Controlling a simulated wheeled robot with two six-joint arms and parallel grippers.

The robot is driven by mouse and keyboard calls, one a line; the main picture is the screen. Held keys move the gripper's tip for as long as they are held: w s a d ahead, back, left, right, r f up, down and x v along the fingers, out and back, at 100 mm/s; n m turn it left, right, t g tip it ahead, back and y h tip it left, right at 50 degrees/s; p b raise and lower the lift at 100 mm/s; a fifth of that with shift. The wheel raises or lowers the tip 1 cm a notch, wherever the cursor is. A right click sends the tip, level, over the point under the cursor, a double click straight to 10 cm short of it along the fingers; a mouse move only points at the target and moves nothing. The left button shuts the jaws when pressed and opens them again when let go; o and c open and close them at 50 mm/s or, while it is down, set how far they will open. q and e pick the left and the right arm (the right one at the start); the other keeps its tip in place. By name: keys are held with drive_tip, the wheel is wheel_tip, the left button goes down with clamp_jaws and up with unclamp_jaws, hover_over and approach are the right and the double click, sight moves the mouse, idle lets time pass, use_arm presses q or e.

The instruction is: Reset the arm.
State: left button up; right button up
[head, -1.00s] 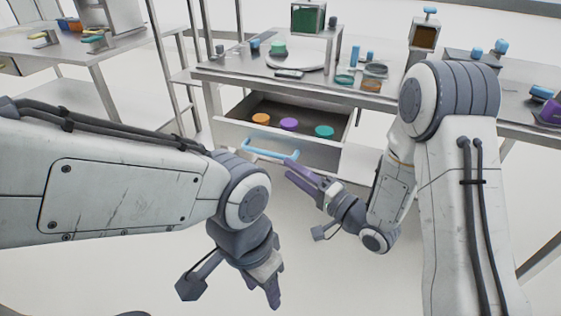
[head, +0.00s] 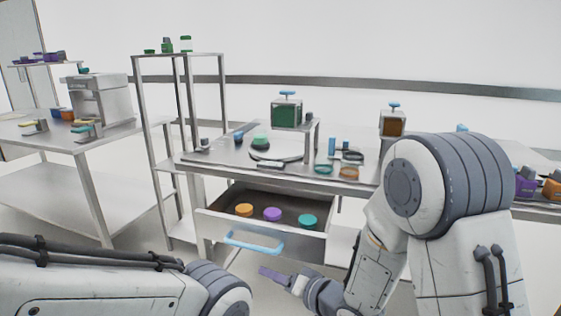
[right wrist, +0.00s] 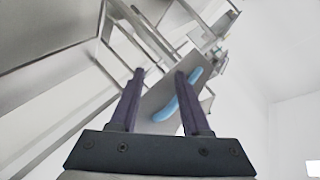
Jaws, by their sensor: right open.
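My right gripper (head: 272,277) is in front of the open drawer (head: 285,238), apart from its blue handle (head: 253,242), low and a little right of it. In the right wrist view the right gripper (right wrist: 160,75) is open, with nothing between its purple fingers, and the blue handle (right wrist: 170,108) shows beyond them. The drawer holds an orange disc (head: 243,210), a purple disc (head: 272,214) and a teal disc (head: 307,221). My left arm comes in at the lower left of the head view; its gripper is out of the picture.
The steel table (head: 215,158) above the drawer carries a round white plate, small lids and a green container (head: 286,112). A shelf rack (head: 180,56) stands to its left. Another table (head: 100,136) with a machine is at far left. The floor before the drawer is clear.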

drive_tip(key=s+d+r+n+g+h, duration=0.1)
drive_tip(key=s+d+n+g+h, duration=0.15)
drive_tip(key=s, duration=0.65)
drive_tip(key=s+d+r+n+g+h, duration=0.1)
drive_tip(key=s+n+g+h, duration=0.25)
drive_tip(key=s, duration=0.45)
drive_tip(key=s+d+r+n+g+h, duration=0.1)
drive_tip(key=s+d+n+g+h, duration=0.2)
drive_tip(key=s, duration=0.6)
wheel_tip(320, 180, up, 26)
drive_tip(key=s+g+p, duration=0.1)
drive_tip(key=p, duration=2.5)
drive_tip(key=shift+a+f, duration=0.15)
drive_tip(key=shift+a, duration=0.1)
drive_tip(key=shift+s, duration=0.1)
